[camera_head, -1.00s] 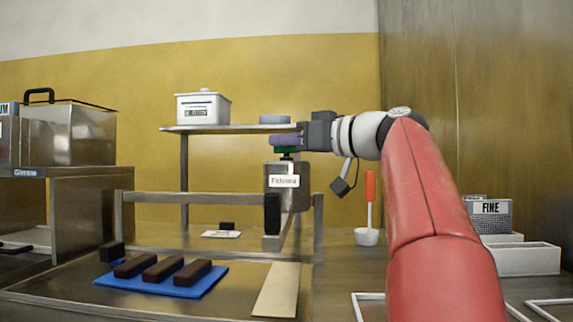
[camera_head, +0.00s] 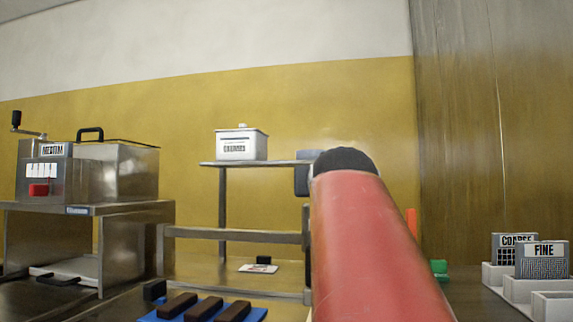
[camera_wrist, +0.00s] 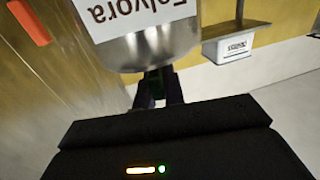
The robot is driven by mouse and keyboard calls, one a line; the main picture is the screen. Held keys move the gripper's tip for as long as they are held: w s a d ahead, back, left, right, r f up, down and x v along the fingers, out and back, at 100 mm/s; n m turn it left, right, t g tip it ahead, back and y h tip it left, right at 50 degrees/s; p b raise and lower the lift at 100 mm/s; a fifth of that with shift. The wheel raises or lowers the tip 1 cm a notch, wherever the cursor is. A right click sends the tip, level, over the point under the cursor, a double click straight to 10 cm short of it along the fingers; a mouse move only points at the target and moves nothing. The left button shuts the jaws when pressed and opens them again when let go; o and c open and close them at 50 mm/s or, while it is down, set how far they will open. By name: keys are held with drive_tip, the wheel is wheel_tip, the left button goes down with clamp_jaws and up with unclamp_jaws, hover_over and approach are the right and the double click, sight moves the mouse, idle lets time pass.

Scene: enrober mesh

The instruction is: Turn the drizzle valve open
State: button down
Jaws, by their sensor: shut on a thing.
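The metal canister labelled Folvora (camera_wrist: 150,50) fills the top of the wrist view, which is upside down. In the head view my red arm hides it. My gripper (camera_wrist: 157,88) is at the canister's rounded end, with its two dark fingers close together. My fingertips are hidden in the head view.
A white labelled box (camera_head: 241,145) stands on the back shelf (camera_head: 230,164). Dark bars lie on a blue mat (camera_head: 252,315) in front. A metal machine (camera_head: 120,170) stands left. COARSE (camera_head: 513,242) and FINE (camera_head: 543,262) plates stand at the right. An orange handle (camera_head: 411,221) is right of my arm.

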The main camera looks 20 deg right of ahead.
drive_tip(key=shift+d+r+m+g+h+p, duration=0.1)
drive_tip(key=shift+m+g+h+p, duration=0.6)
drive_tip(key=shift+m+h+p, duration=0.35)
drive_tip(key=shift+h, duration=0.25)
drive_tip(key=shift+f, duration=0.2)
drive_tip(key=c, duration=1.5)
unclamp_jaws()
drive_tip(key=shift+f+b, duration=0.1)
drive_tip(key=shift+b, duration=0.2)
